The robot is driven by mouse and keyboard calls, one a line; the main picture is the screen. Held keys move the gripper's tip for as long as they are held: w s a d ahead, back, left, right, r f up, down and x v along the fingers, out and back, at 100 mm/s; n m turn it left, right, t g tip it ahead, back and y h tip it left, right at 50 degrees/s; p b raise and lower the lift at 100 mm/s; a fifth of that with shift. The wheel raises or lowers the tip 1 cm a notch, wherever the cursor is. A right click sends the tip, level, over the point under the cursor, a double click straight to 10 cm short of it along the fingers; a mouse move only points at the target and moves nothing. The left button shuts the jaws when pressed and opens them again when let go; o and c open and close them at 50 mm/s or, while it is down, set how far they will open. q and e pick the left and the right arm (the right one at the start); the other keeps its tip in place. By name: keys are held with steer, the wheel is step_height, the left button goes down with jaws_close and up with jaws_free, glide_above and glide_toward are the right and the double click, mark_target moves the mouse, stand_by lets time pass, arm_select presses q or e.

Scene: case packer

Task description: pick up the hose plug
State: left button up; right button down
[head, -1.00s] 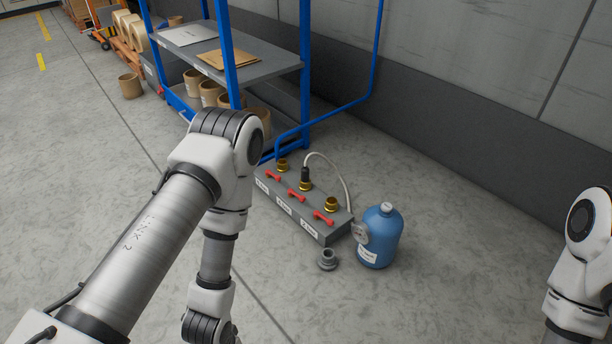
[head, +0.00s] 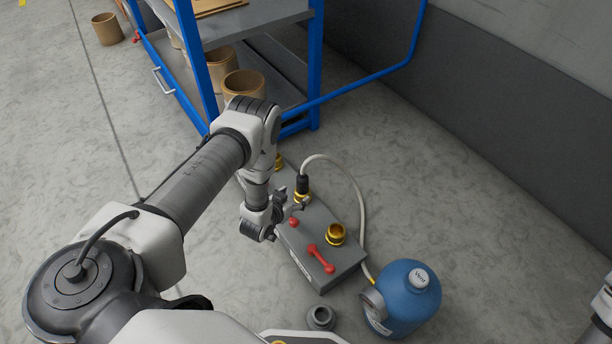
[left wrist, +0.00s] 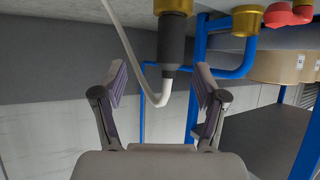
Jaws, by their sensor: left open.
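The hose plug (head: 303,185) is a dark cylinder on the end of a white hose. It stands in a brass socket on the grey block (head: 333,262). My left gripper (head: 292,201) is open beside it, low over the block. In the left wrist view, where the scene appears upside down, the plug (left wrist: 171,48) lies ahead, between the two spread fingers (left wrist: 160,82) but nearer the right one. No finger visibly touches it. My right gripper is out of view; only a bit of that arm shows at the right edge.
A free brass socket (head: 335,235) and a red lever handle (head: 321,258) are on the block. A blue bottle (head: 408,295) and a grey fitting (head: 320,317) stand on the floor nearby. A blue-framed shelf (head: 315,70) rises behind. The white hose (head: 357,195) loops right.

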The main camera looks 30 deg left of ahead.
mark_target(299, 184)
arm_select(q)
steer(key=w+a, duration=0.1)
steer(key=w+a+f+t+b, duration=0.1)
steer(key=shift+w+a+t, duration=0.1)
steer(key=shift+w+t, duration=0.2)
steer(key=shift+w, duration=0.1)
steer(key=b+x, duration=0.3)
steer(key=x, duration=0.3)
steer(key=shift+f+b, duration=0.25)
steer(key=shift+b, duration=0.15)
steer(key=shift+w+r, duration=0.15)
jaws_close()
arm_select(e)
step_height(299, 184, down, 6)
